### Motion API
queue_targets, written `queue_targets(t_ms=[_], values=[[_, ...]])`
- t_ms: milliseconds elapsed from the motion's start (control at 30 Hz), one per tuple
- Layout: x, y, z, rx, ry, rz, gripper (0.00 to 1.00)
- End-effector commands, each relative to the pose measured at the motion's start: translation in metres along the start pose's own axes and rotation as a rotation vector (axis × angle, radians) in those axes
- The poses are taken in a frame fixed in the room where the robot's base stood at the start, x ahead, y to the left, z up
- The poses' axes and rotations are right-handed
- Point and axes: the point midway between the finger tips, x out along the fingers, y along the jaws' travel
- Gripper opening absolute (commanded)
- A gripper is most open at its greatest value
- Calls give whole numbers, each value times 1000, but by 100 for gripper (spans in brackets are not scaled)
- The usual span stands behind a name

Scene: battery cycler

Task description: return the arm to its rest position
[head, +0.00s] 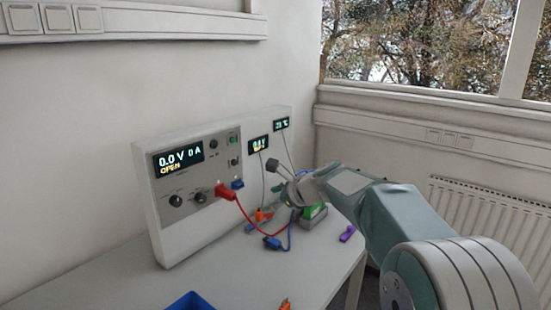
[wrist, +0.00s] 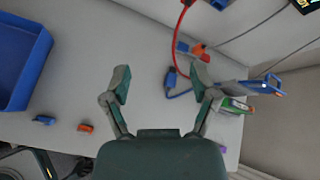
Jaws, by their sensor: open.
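My arm (head: 390,215) reaches in from the right in the head view, over the right part of the table.
A red plug (head: 226,191) and cable run from the cycler to the table. A green object (head: 314,213), blue clip (head: 272,243) and purple piece (head: 347,234) lie near my arm. A blue tray (wrist: 42,65) is at left in the wrist view. The table middle is clear.

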Motion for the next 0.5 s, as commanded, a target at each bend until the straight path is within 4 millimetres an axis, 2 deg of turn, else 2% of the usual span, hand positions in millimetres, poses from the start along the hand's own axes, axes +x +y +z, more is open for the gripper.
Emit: queue_targets(t_ms=[33, 233, 500], values=[[-20, 12, 3, -94, 29, 9, 76], [-85, 62, -2, -476, 154, 78, 76], [-166, 140, -27, -972, 313, 226, 76]])
